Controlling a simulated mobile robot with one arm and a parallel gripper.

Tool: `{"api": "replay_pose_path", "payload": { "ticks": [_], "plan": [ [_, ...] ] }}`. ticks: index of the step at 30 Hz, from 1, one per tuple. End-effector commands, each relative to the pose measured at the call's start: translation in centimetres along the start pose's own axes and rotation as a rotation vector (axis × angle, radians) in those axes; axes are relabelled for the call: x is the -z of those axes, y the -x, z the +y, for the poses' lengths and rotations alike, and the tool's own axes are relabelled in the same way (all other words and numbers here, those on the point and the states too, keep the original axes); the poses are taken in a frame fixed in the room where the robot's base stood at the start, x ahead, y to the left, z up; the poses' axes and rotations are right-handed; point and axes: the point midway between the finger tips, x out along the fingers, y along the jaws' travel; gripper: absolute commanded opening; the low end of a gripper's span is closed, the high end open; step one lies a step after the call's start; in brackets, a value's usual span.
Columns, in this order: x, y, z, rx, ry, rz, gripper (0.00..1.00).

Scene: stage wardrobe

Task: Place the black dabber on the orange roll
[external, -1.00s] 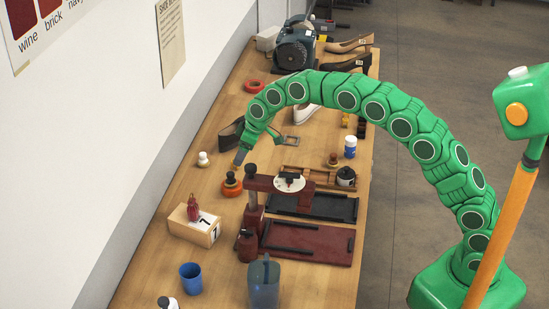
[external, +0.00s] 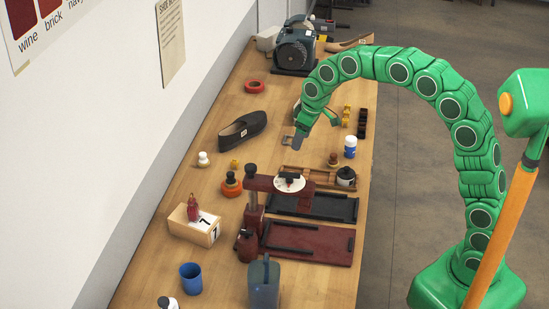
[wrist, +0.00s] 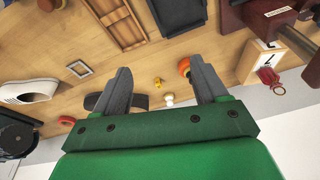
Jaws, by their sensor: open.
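The black dabber (external: 231,177) stands upright on the orange roll (external: 232,189), on the left part of the bench beside the dark red press. In the wrist view the orange roll (wrist: 184,66) shows next to the right finger, partly hidden by it. The dabber is hard to make out there. My gripper (external: 293,141) is open and empty, in the air above the bench, to the right of and beyond the dabber and roll. In the wrist view its two fingers (wrist: 160,66) are spread with nothing between them but the bench far below.
A white dabber (external: 203,160) and a small yellow piece (external: 235,163) stand near the roll. The dark red press (external: 275,184) is close on its right. A black shoe (external: 242,130) lies behind. A box marked 7 (external: 194,227) and a blue cup (external: 191,278) stand in front.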

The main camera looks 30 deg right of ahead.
Motion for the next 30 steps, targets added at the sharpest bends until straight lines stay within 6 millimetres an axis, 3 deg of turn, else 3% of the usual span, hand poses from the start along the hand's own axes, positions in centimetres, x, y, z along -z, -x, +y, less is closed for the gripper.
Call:
{"api": "replay_pose_path", "payload": {
  "ticks": [6,14,30],
  "plan": [
    [-6.3,3.4,1.4,-0.011,-0.076,-0.047,0.72],
    [-14.3,6.2,2.1,-0.023,-0.167,-0.111,0.72],
    [-31.4,10.3,1.1,-0.050,-0.363,-0.235,0.72]
  ]
}}
